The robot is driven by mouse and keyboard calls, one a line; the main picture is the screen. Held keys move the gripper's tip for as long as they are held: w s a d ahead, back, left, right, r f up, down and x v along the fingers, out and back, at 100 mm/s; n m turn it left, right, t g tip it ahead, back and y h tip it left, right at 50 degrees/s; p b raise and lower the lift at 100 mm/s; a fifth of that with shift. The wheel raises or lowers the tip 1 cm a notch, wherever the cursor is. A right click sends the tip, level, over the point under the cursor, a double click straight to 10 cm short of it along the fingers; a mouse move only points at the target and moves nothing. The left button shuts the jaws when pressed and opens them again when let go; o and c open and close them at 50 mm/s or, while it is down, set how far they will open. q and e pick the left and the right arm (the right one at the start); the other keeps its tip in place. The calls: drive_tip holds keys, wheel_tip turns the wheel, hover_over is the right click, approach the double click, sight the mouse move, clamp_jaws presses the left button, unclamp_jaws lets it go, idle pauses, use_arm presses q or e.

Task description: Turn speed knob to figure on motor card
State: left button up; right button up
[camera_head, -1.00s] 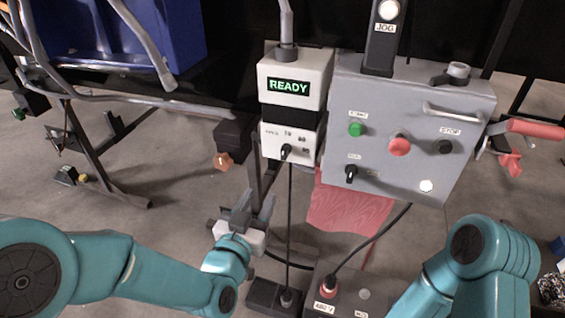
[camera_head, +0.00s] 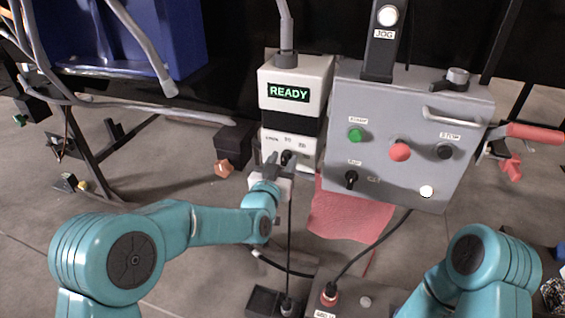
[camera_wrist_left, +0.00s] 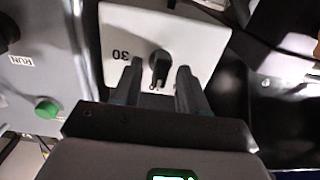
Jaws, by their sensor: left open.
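The speed knob (camera_head: 286,156) is a small black knob on the white panel (camera_head: 305,145) under the green READY display (camera_head: 289,92). Printed figures sit around it, too small to read surely in the head view. In the left wrist view the knob (camera_wrist_left: 159,66) shows with an upside-down 30 beside it. My left gripper (camera_head: 281,160) is open in front of the panel. In the left wrist view its fingers (camera_wrist_left: 160,72) stand on either side of the knob; whether they touch it I cannot tell. I cannot make out a motor card. My right gripper is out of view.
A grey control box (camera_head: 405,115) with green, red and black controls stands to the right. A red cloth-like sheet (camera_head: 350,213) hangs below. A black cable runs down beneath the panel. A dark box with an orange knob (camera_head: 223,168) is to the left.

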use_arm(q)
clamp_jaws()
idle(0.3)
drive_tip(key=shift+f+m+b, duration=0.15)
drive_tip(key=shift+m+b, duration=0.75)
drive_tip(key=shift+m, duration=0.4)
drive_tip(key=m+b, duration=0.1)
drive_tip(key=m, duration=0.2)
drive_tip(key=shift+d+m, duration=0.1)
drive_tip(key=shift+m, duration=0.2)
drive_tip(key=m+b, duration=0.1)
drive_tip(key=m, duration=1)
drive_tip(key=shift+d, duration=0.1)
drive_tip(key=shift+m, duration=0.5)
